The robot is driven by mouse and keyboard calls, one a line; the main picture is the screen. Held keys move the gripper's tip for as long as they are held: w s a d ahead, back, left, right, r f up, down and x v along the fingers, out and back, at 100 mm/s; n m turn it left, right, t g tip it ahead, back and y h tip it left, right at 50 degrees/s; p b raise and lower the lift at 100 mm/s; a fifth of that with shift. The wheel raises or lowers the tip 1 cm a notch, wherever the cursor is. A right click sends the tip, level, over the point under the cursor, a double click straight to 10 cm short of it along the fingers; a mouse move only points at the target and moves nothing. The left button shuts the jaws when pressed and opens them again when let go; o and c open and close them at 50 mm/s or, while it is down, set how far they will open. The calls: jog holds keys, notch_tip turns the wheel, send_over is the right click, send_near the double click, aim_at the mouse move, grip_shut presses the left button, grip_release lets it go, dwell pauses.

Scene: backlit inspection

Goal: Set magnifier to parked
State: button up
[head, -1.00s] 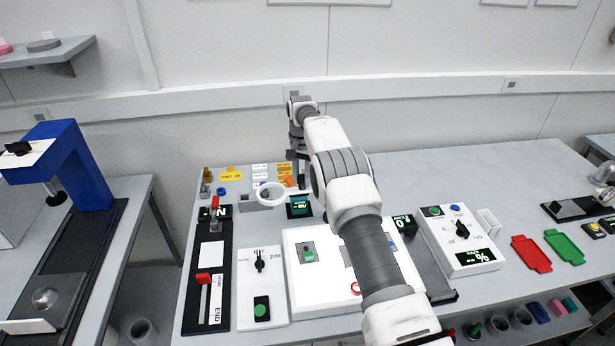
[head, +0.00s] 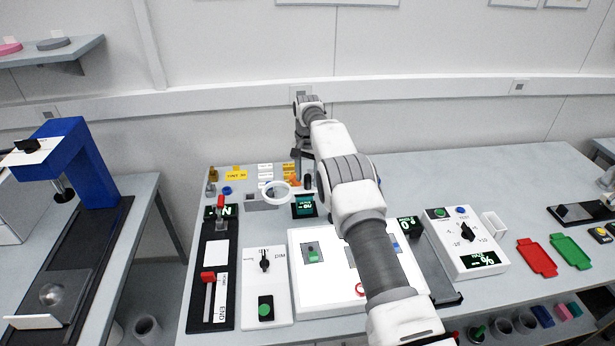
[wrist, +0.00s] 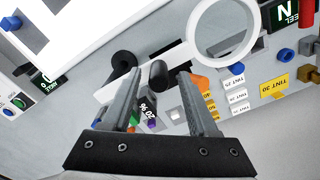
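The magnifier is a white ring (head: 277,193) near the back left of the table in the head view, beside a small lit display (head: 304,207). In the wrist view its ring (wrist: 222,35) is at the upper right, and its pale handle (wrist: 180,58) runs down-left toward my fingers. A black knob (wrist: 158,74) shows between my fingertips, and another black round part (wrist: 123,60) is beside the left one. My gripper (wrist: 160,76) is open, its fingers apart. I cannot tell whether a finger touches the handle. My arm hides the handle's far end in the head view.
A white lit panel (head: 310,300) lies below my arm. A switch box (head: 264,300) and black slider unit (head: 211,280) are left of it; a dial box (head: 461,240) is right. Yellow and white tint labels (head: 236,173) lie at the back. Open tabletop (head: 440,175) is at the back right.

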aim_at(308, 175)
notch_tip(308, 175, up, 8)
jog(key=shift+f+p, duration=0.25)
jog(key=shift+p, duration=0.05)
dwell(0.5)
jog(key=shift+d+r, duration=0.1)
jog(key=shift+r, duration=0.3)
jog(key=s+d+r+n+t+b, duration=0.1)
jog(key=s+d+r, duration=0.1)
jog(key=r, duration=0.5)
jog(key=s+d+r+t, duration=0.1)
jog(key=s+r, duration=0.2)
jog(key=r, duration=0.4)
jog(key=s+d+r+n+t+b, duration=0.1)
jog(key=s+d+r+n+b, duration=0.15)
jog(key=s+r, duration=0.85)
jog(key=s+d+f+t, duration=0.1)
jog(key=s+d+f, duration=0.1)
jog(key=s, duration=1.4)
jog(key=s+f+n, duration=0.1)
jog(key=s+f, duration=0.3)
jog(key=s, duration=0.3)
jog(key=s+d+f+n+t+b, duration=0.1)
jog(key=s+f, duration=0.3)
jog(key=s, duration=0.3)
jog(key=shift+s+f+n+t, duration=0.3)
jog(key=shift+s+f+n, duration=0.05)
